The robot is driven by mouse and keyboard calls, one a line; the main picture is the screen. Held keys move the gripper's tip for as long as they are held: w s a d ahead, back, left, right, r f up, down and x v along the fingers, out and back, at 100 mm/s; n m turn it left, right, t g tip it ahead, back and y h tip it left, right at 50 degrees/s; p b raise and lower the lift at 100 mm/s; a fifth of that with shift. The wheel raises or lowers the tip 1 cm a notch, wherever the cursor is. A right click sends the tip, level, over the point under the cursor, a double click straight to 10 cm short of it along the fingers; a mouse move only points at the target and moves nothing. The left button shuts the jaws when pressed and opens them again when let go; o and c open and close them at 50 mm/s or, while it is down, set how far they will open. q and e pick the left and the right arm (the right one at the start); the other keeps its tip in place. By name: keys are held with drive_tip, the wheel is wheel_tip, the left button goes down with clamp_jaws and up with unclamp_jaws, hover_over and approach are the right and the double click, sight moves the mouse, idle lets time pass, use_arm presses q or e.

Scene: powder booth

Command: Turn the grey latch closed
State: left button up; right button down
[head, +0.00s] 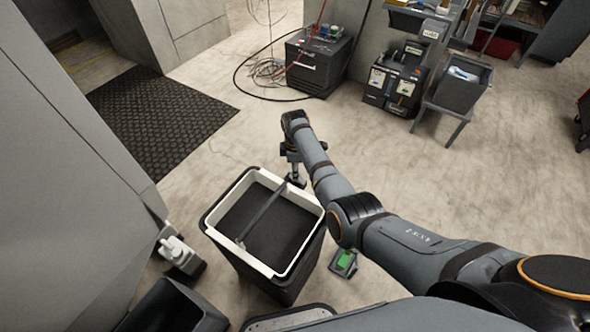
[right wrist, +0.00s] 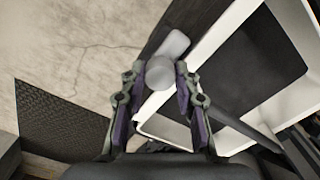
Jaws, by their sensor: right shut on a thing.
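The grey latch (right wrist: 160,73) shows in the right wrist view as a pale grey round knob with a short arm pointing up and to the right. It sits beside the white rim (right wrist: 262,108) of a dark bin. My right gripper (right wrist: 157,82) has one finger on each side of the knob and is shut on it. In the head view my right gripper (head: 294,160) points down at the bin's far right corner, and its own links mostly hide the latch there. My left gripper is not in view.
The dark bin (head: 272,277) has a white rim and a dark bar (head: 262,212) across its top. A black mat (head: 163,118) lies at the left. A small green-topped device (head: 344,262) is right of the bin. Open floor (head: 450,190) lies to the right.

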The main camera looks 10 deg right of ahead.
drive_tip(key=m+p, duration=0.2)
drive_tip(key=m, duration=0.1)
drive_tip(key=shift+r, duration=0.15)
drive_tip(key=m+p, duration=0.2)
drive_tip(key=m, duration=0.2)
drive_tip(key=shift+m, duration=0.4)
drive_tip(key=m, duration=0.5)
drive_tip(key=shift+p, duration=0.4)
drive_tip(key=m, duration=0.5)
drive_tip(key=c, duration=1)
unclamp_jaws()
